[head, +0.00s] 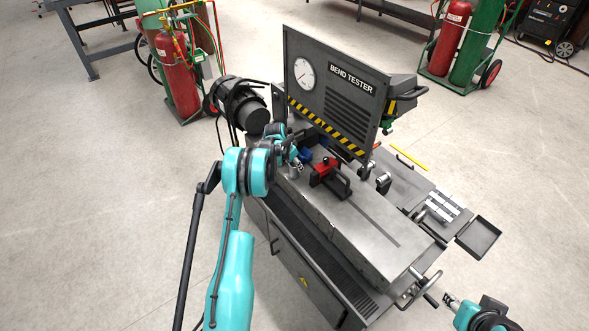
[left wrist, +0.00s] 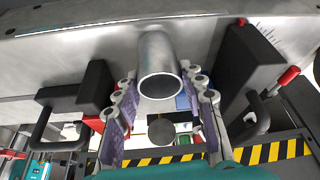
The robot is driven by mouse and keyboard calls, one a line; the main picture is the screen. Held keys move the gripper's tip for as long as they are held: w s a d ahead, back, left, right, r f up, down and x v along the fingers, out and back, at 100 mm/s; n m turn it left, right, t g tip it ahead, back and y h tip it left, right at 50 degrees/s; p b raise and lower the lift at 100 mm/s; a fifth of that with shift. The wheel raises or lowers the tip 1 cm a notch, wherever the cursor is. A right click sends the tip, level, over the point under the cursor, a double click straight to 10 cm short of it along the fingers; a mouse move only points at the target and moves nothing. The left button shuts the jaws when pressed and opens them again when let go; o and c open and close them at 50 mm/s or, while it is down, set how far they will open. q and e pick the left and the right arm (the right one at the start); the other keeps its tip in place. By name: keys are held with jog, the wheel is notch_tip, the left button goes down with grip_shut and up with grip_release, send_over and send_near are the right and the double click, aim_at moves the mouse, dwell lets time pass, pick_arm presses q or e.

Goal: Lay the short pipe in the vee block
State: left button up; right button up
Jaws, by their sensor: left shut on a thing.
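My left gripper (head: 297,160) reaches over the bed of the bend tester. In the left wrist view its two fingers (left wrist: 160,108) are on either side of a short grey metal pipe (left wrist: 157,55) and are shut on it. The pipe's open round end faces that camera. In the head view the pipe is mostly hidden by the gripper. A red-topped dark block (head: 326,170) and a small blue part (head: 305,156) are close to the gripper. I cannot make out the vee's shape on either. My right gripper (head: 451,300) is low at the right, away from the machine bed; its opening is unclear.
The upright bend tester panel (head: 335,88) stands behind the bed. Metal rollers (head: 383,182) sit to the right of the red-topped block. A side shelf holds pale bars (head: 443,206), with a dark tray (head: 479,238) beside it. The bed's front part (head: 365,235) is clear.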

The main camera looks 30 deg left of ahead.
pick_arm(q)
jog(key=shift+f, duration=0.35)
jog(key=shift+f, duration=0.25)
jog(key=o, duration=1.4)
jog(key=shift+c, duration=0.2)
jog(key=shift+r, duration=0.1)
